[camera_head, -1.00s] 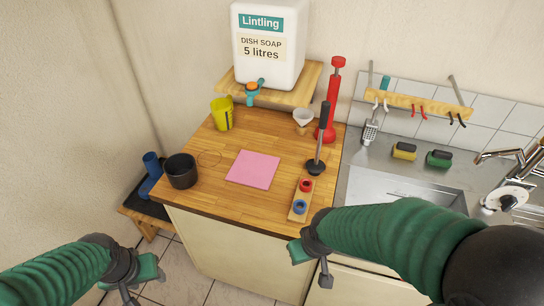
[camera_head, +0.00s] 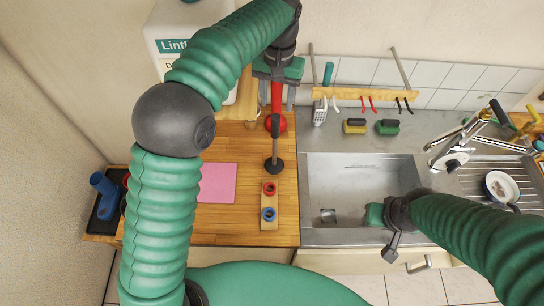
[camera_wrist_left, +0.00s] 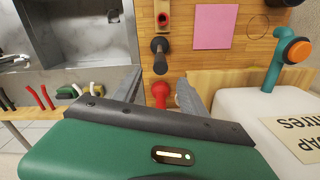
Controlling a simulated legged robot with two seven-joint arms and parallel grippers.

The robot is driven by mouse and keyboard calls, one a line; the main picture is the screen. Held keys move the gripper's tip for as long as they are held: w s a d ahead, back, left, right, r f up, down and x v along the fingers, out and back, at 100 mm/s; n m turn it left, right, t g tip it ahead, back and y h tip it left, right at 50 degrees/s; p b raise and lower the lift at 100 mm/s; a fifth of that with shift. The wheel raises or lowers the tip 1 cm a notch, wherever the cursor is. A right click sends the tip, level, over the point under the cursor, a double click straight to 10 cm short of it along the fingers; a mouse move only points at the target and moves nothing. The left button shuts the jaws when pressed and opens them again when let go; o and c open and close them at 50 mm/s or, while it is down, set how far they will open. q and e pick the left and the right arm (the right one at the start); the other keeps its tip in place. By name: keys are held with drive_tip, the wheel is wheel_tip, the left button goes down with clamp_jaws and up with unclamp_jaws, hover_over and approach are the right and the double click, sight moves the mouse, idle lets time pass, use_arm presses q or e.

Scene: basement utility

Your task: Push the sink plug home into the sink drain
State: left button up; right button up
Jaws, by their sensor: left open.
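A dark-handled upright tool with a round black foot (camera_head: 274,166) stands on the wooden counter; I take it for the sink plug, though I cannot be sure. It also shows in the left wrist view (camera_wrist_left: 160,60). The sink (camera_head: 350,180) has a small square fitting (camera_head: 327,215) at its lower left, probably the drain; its opening is not clear. My left gripper (camera_head: 278,95) is open and empty-looking above the back of the counter, near the tool's top and the red plunger (camera_head: 276,122).
A wooden block with red and blue rings (camera_head: 269,204) and a pink cloth (camera_head: 217,183) lie on the counter. Behind the sink are a hook rail (camera_head: 365,95) and sponges (camera_head: 355,127). The soap jug (camera_head: 168,45) stands behind my left arm. The sink basin's middle is clear.

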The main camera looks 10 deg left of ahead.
sight(275, 127)
use_arm(q)
drive_tip(key=f, duration=0.2)
drive_tip(key=d+f, duration=0.1)
drive_tip(key=f, duration=0.1)
drive_tip(key=shift+s, duration=0.3)
drive_tip(key=f+p, duration=0.1)
drive_tip(key=f, duration=0.1)
drive_tip(key=a+f, duration=0.1)
drive_tip(key=f, duration=0.1)
drive_tip(key=f+p, duration=0.1)
drive_tip(key=f, duration=0.2)
drive_tip(key=shift+w+a+p, duration=0.1)
drive_tip(key=shift+a+p, duration=0.2)
drive_tip(key=shift+p, duration=0.05)
drive_tip(key=shift+a+f, duration=0.1)
drive_tip(key=shift+a, duration=0.05)
drive_tip(key=shift+w+d, duration=0.15)
drive_tip(key=shift+d, duration=0.4)
drive_tip(key=c, duration=0.8)
clamp_jaws()
drive_tip(key=shift+a, duration=0.4)
use_arm(e)
drive_tip(key=shift+d+r, duration=0.2)
drive_tip(key=shift+r, duration=0.45)
drive_tip(key=shift+d+r, duration=0.15)
drive_tip(key=shift+r, duration=0.45)
use_arm(q)
drive_tip(key=shift+d, duration=0.35)
use_arm(e)
drive_tip(key=shift+d, duration=0.3)
